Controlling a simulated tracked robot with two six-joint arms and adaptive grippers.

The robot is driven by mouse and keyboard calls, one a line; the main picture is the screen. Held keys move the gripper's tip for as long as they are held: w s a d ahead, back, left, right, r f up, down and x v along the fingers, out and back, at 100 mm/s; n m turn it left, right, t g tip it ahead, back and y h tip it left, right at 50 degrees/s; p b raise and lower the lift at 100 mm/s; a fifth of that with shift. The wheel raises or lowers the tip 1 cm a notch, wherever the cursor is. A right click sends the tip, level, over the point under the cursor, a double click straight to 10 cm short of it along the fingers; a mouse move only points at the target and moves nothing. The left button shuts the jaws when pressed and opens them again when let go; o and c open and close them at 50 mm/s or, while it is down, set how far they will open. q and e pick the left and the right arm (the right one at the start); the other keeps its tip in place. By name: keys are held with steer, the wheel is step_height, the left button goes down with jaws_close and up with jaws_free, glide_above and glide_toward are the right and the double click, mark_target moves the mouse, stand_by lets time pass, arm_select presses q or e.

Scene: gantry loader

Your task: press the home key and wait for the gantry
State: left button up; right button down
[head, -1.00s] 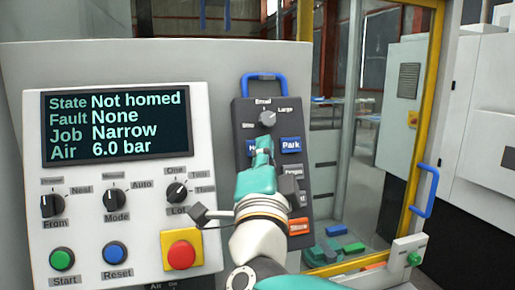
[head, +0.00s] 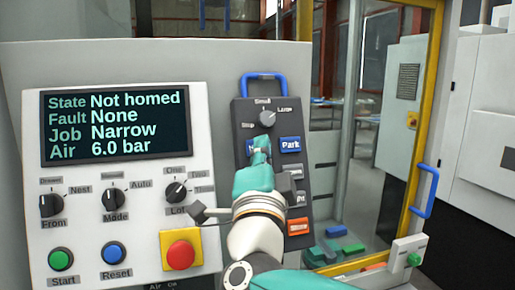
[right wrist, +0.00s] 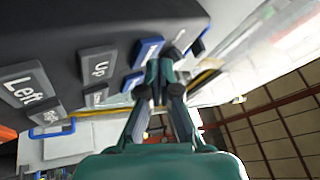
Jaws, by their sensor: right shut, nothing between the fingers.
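The dark pendant (head: 240,118) hangs upright right of the control panel. Its blue home key (head: 250,148) is mostly hidden behind my right gripper (head: 261,142), with only its left part showing. The gripper's fingers are shut and empty, with the tips at the key; I cannot tell whether they touch it. In the right wrist view the shut fingertips (right wrist: 165,66) are close to the pendant's face, beside a blue key (right wrist: 148,51). The screen (head: 114,124) reads Not homed, Fault None, Job Narrow, Air 6.0 bar. My left gripper is not in view.
The blue Park key (head: 290,144) is just right of my fingers, with grey keys and an orange key (head: 298,226) below. A red stop button (head: 181,255) and several knobs are on the panel. A yellow-framed glass enclosure (head: 412,130) stands to the right.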

steer(key=shift+w+a+f, duration=0.1)
steer(key=shift+w+f, duration=0.05)
steer(key=shift+w, duration=0.2)
stand_by(0.4)
steer(key=shift+s, duration=0.1)
steer(key=shift+s+d+r+b, duration=0.25)
steer(key=shift+s+b, duration=0.1)
steer(key=shift+s, duration=0.25)
steer(key=shift+s+d+r, duration=0.25)
steer(key=shift+s+r, duration=0.05)
steer(key=shift+s, duration=0.45)
steer(key=shift+s+d+r, duration=0.2)
steer(key=shift+s+r, duration=0.1)
steer(key=shift+s, duration=0.45)
steer(key=shift+s+d+r, duration=0.25)
steer(key=shift+s+r, duration=0.05)
steer(key=shift+s, duration=0.45)
